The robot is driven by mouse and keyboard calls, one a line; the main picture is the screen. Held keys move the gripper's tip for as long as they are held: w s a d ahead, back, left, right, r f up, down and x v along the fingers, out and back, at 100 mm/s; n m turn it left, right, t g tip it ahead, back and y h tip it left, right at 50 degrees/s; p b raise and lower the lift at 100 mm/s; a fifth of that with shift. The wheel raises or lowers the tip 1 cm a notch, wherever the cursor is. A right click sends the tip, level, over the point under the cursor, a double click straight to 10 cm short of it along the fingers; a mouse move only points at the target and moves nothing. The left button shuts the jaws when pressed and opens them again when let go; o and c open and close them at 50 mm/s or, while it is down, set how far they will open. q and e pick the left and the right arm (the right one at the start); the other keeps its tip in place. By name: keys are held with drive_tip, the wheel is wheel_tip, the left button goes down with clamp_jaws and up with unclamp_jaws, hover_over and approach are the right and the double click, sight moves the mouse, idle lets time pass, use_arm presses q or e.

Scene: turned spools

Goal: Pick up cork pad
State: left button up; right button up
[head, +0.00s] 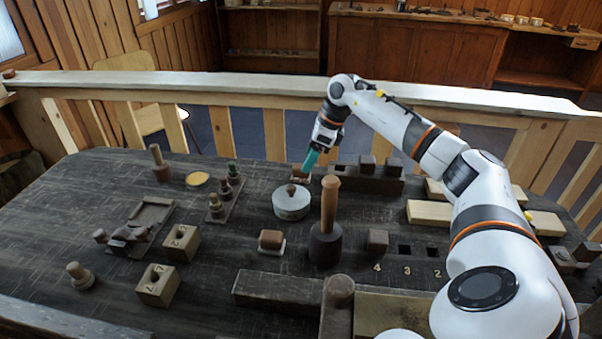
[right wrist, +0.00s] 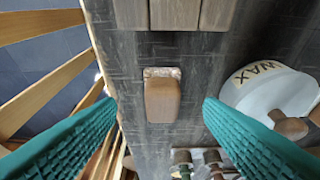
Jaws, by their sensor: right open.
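The cork pad (right wrist: 162,72) appears to be the speckled tan base under a brown wooden block (right wrist: 163,101) in the right wrist view. In the head view the cork pad (head: 300,172) is at the table's far side, partly hidden by my gripper. My right gripper (head: 310,162) has teal fingers and points down over it. In the right wrist view my right gripper (right wrist: 160,106) is open, with one finger on each side of the block and clear gaps between. Nothing is held. My left gripper is not in view.
A round wax tin (head: 291,205) with a knob stands close beside the pad. A dark block rack (head: 345,181) is on its other side. A mallet (head: 326,240) stands nearer. A similar block on a white pad (head: 271,242) lies nearer. A wooden rail (head: 250,93) runs behind.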

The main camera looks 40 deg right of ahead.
drive_tip(key=x, duration=0.5)
drive_tip(key=shift+a, duration=0.15)
drive_tip(key=shift+r, duration=0.1)
drive_tip(key=c, duration=1.1)
drive_tip(key=shift+o, duration=0.2)
drive_tip(key=shift+r, duration=5)
